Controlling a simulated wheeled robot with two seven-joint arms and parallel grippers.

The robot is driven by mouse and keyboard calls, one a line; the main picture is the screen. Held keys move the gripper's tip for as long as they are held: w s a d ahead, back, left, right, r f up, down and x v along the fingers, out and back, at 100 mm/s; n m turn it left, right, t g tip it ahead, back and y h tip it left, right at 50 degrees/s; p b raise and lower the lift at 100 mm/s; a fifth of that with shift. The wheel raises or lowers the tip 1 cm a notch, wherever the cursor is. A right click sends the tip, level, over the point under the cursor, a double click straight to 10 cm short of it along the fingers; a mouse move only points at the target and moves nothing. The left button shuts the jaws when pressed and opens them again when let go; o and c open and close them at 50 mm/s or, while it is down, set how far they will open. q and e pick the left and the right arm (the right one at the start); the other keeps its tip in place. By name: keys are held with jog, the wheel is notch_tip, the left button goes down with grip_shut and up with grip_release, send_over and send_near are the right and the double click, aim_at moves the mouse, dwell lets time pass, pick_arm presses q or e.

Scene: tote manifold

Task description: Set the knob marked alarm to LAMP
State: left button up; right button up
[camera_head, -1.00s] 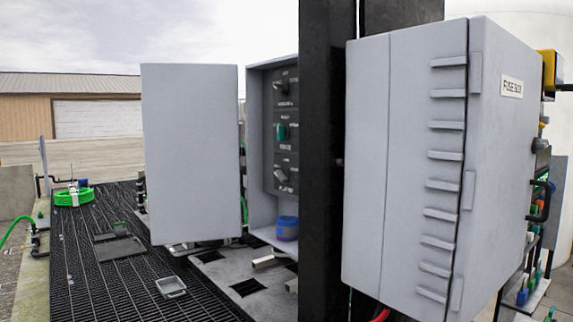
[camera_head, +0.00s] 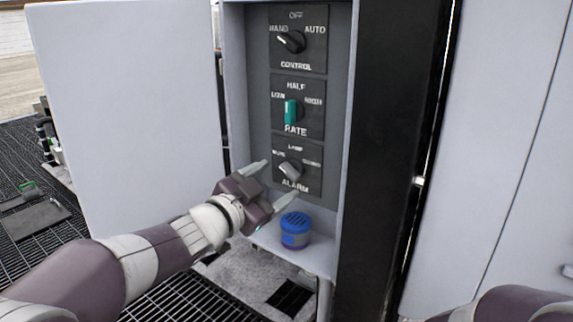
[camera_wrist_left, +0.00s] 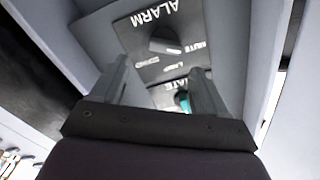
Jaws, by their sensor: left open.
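In the left wrist view, the alarm knob (camera_wrist_left: 165,46) shows upside down beyond the open gripper (camera_wrist_left: 160,70), with a visible gap. My right gripper is out of view.
Above are the teal rate knob (camera_head: 291,111) and the black control knob (camera_head: 291,41). A blue round item (camera_head: 295,231) stands on the box floor below. The open door (camera_head: 135,120) is at left; a black post (camera_head: 392,150) stands at right.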

aim_at(289, 176)
pick_arm(q)
jog(key=w, duration=0.1)
jog(key=w+d, duration=0.1)
jog(key=w, duration=0.1)
jog(key=w+d+p, duration=0.1)
jog(key=shift+w+f, duration=0.15)
jog(key=shift+w, duration=0.2)
jog(key=shift+s+d, duration=0.25)
jog(key=shift+w+a, duration=0.1)
jog(key=c, duration=1.1)
jog(key=shift+o, duration=0.2)
jog(key=shift+f+m+b, duration=0.3)
jog(key=shift+m+b, duration=0.2)
jog(key=shift+b, duration=0.3)
jog(key=m+b, duration=0.3)
jog(key=shift+f, duration=0.2)
jog(key=m+b, duration=0.3)
jog(key=shift+m, duration=0.4)
jog(key=shift+r+m+b, duration=0.1)
jog(key=shift+m+b, duration=1.2)
jog(key=shift+m, duration=0.6)
jog(key=shift+r, duration=0.1)
